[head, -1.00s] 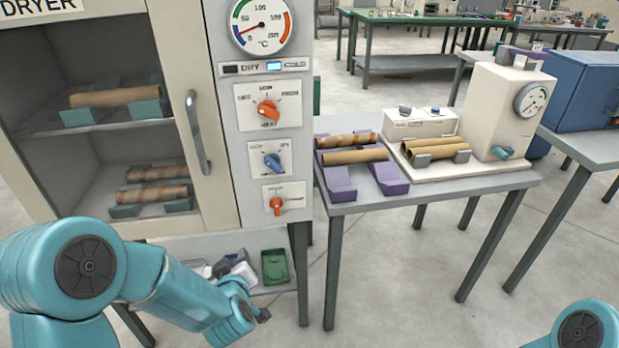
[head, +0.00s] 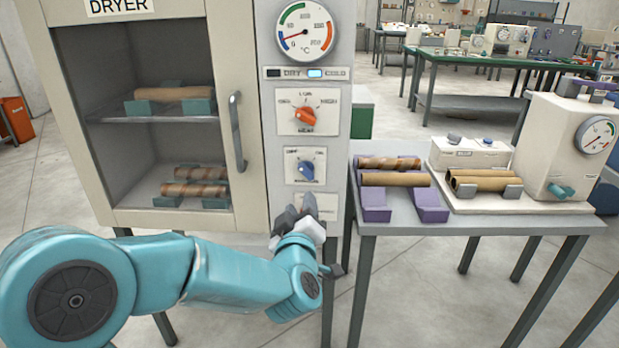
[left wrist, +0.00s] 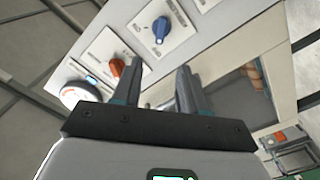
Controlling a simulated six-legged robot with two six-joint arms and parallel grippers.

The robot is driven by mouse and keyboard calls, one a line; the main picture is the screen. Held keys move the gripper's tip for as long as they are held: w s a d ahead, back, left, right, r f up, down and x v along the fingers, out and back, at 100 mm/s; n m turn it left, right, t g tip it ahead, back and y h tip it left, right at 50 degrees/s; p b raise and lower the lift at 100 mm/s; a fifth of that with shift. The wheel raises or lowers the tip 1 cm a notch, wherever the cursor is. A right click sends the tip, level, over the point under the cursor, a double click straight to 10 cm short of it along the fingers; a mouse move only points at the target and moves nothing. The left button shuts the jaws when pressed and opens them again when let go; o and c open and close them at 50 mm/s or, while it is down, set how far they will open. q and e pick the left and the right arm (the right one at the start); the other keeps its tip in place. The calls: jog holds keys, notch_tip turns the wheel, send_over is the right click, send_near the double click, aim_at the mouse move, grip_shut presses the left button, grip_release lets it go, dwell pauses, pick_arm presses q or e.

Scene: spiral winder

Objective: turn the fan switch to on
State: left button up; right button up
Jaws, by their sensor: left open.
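The dryer (head: 270,210) has a control column with an orange heat knob (head: 305,114), a blue knob (head: 306,168) and a lowest switch plate (head: 326,204). The small labels on the lower plates are too blurred for me to tell which is the fan's. My right gripper is out of view.
The dryer's door handle (head: 237,130) sticks out left of the column. A table (head: 400,222) to the right bears purple cradles (head: 374,205) with tubes and a cream machine (head: 545,145). The floor in front is open.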

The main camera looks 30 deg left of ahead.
aim_at(304, 172)
pick_arm(q)
jog(key=p+x, duration=0.1)
jog(key=x, duration=1.3)
jog(key=shift+w, duration=0.2)
grip_shut()
